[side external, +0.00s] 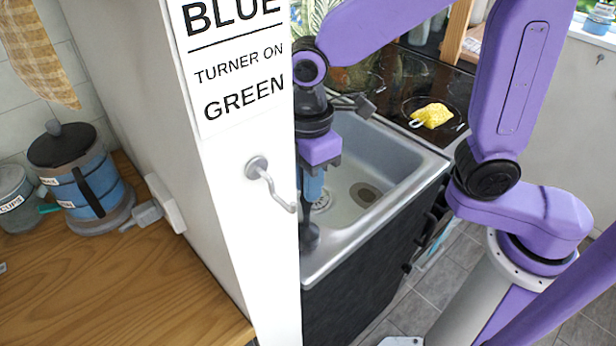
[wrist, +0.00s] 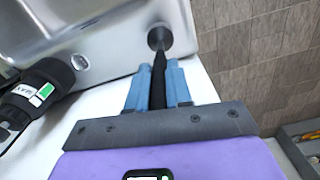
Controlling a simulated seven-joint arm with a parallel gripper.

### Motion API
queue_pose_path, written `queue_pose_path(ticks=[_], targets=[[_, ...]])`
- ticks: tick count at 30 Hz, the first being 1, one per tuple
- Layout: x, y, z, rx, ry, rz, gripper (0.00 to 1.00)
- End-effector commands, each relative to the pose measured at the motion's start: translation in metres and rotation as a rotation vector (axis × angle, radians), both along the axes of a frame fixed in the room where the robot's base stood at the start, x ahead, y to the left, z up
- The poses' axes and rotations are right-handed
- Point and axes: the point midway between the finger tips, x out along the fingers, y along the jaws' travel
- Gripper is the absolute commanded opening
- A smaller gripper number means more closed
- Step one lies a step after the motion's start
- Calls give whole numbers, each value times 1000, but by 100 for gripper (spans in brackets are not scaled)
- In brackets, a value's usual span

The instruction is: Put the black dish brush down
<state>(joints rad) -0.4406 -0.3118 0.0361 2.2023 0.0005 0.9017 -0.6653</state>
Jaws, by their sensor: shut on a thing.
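The black dish brush (wrist: 158,75) is held by its handle between the blue fingers of my gripper (wrist: 158,88) in the wrist view. Its round head points away from the gripper, over the sink's rim. In the side external view, my gripper (side external: 312,188) points down at the sink's left side, partly hidden by the white panel. The brush head (side external: 308,238) shows below the fingers near the front rim. I cannot tell whether it touches the metal.
The metal sink (side external: 400,172) also fills the upper left of the wrist view (wrist: 90,25). A black labelled object (wrist: 40,90) is at left there. The white panel (side external: 225,190) stands close beside my gripper. A yellow cloth-like item (side external: 432,115) lies on the black hob.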

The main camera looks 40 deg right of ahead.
Motion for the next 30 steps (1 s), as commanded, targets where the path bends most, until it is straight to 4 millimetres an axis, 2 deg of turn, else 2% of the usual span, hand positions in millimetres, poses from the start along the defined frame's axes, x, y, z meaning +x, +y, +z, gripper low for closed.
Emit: queue_pose_path(ticks=[2, 3, 5, 17, 23, 30], targets=[[0, 0, -2, -1, 1, 0, 0], [0, 0, -2, -1, 1, 0, 29], [0, 0, -2, -1, 1, 0, 45], [0, 0, 4, 1, -1, 0, 45], [1, 1, 35, 4, -5, 0, 45], [0, 1, 84, 3, -4, 0, 45]])
